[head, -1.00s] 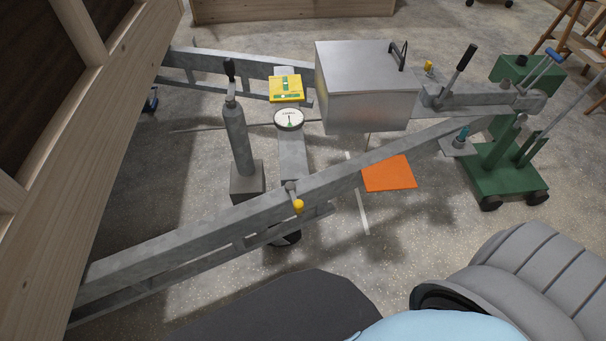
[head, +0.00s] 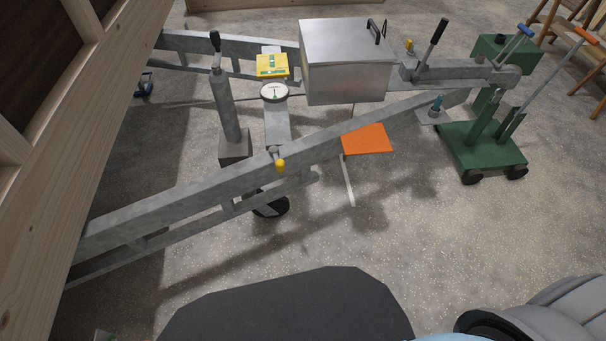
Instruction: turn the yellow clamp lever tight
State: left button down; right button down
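A small lever with a yellow knob (head: 280,165) sits on the near grey beam of the trailer drawbar, at the foot of a cross plate, in the middle of the head view. Its knob hangs downward from a short grey stem. Another small yellow knob (head: 408,45) stands further back, beside the hand brake lever. Neither of my grippers is in the view.
A near grey beam (head: 180,193) runs diagonally across. A grey jack post (head: 228,105), a round dial (head: 274,92), a yellow level (head: 272,66) and a metal box (head: 347,62) stand behind. A green wheeled stand (head: 484,150) is at right. The near floor is mostly clear.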

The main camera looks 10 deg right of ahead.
aim_at(279, 164)
jog(key=z, duration=0.25)
jog(key=i, duration=0.5)
jog(key=z, duration=1.4)
jog(key=k, duration=0.4)
jog(key=u, duration=0.95)
